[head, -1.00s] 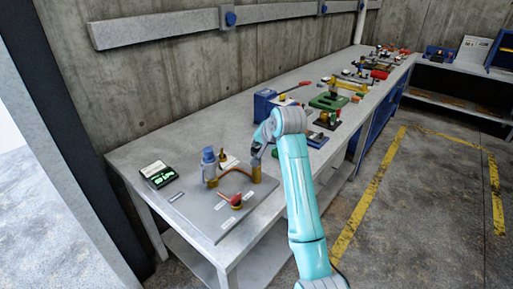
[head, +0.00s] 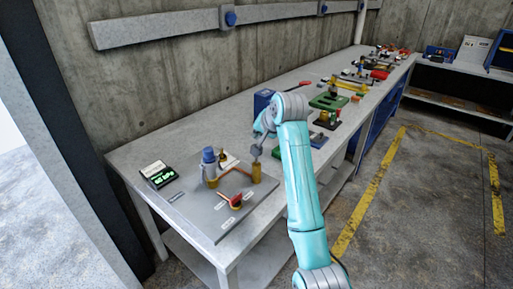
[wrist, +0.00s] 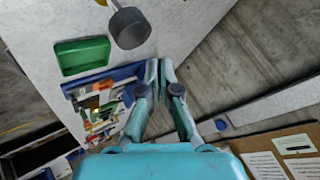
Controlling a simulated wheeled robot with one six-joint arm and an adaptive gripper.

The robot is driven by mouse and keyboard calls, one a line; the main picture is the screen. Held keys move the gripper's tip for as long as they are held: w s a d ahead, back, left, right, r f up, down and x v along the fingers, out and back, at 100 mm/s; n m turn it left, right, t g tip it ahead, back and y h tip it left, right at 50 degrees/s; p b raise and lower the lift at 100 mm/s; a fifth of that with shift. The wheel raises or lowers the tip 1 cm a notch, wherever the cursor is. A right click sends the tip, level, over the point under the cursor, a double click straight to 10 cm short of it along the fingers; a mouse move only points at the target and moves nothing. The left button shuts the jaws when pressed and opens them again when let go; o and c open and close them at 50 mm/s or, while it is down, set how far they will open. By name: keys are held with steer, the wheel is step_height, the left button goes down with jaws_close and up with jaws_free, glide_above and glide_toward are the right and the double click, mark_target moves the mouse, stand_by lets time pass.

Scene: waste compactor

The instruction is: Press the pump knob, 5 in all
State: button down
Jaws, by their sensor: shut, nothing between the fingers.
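The pump stands on a grey plate (head: 205,215) on the near end of the workbench, with a brass cylinder (head: 256,173). A small grey knob (head: 256,150) sits above that cylinder on a thin stem. My gripper (head: 261,137) is just above the knob in the head view; I cannot tell whether it touches. In the wrist view my gripper (wrist: 162,70) is shut with nothing between its fingers. A blue-capped part (head: 209,156), copper pipe and red handle (head: 233,200) share the plate. A display (head: 158,175) with green lit digits stands to the left.
A blue box (head: 263,101) and several tools and fixtures lie farther along the bench (head: 150,145). The wrist view shows a green tray (wrist: 82,56) and a grey round thing with a rod (wrist: 129,28). A concrete wall runs behind; clear floor lies right.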

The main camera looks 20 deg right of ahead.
steer(key=shift+r, duration=1.65)
stand_by(0.6)
step_height(320, 180, up, 4)
steer(key=shift+f, duration=0.1)
stand_by(0.4)
steer(key=shift+f, duration=4.4)
steer(key=shift+f, duration=0.15)
steer(key=shift+f, duration=0.3)
